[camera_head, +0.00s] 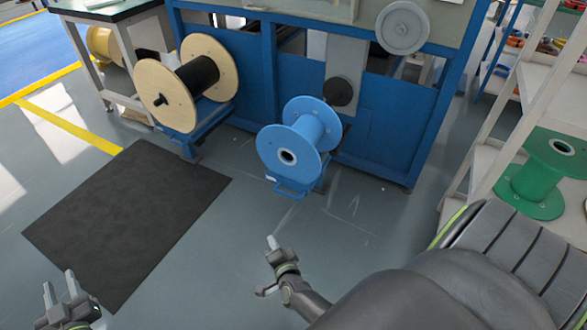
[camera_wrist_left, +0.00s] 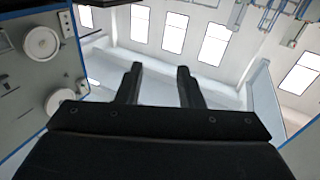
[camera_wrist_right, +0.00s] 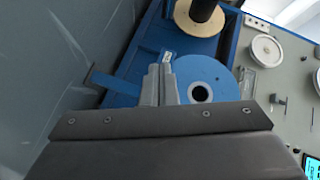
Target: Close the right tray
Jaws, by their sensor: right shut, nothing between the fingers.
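The right tray (camera_head: 290,190) is a low blue holder with a front handle. It sticks out from the machine near the floor and carries a blue spool (camera_head: 281,152). In the right wrist view the blue spool (camera_wrist_right: 212,70) and the tray's blue handle bar (camera_wrist_right: 112,84) lie beyond the fingers. My right gripper (camera_head: 273,243) is shut and empty, in front of the tray and apart from it. My left gripper (camera_head: 59,287) is open and empty at the lower left, far from the tray. It shows in the left wrist view (camera_wrist_left: 159,75) pointing toward walls and windows.
A left tray (camera_head: 208,122) with a wooden spool (camera_head: 218,78) of black cable sticks out from the blue machine (camera_head: 380,145). A dark mat (camera_head: 125,215) lies at left. A shelf with a green spool (camera_head: 540,175) stands at right. Floor before the right tray is clear.

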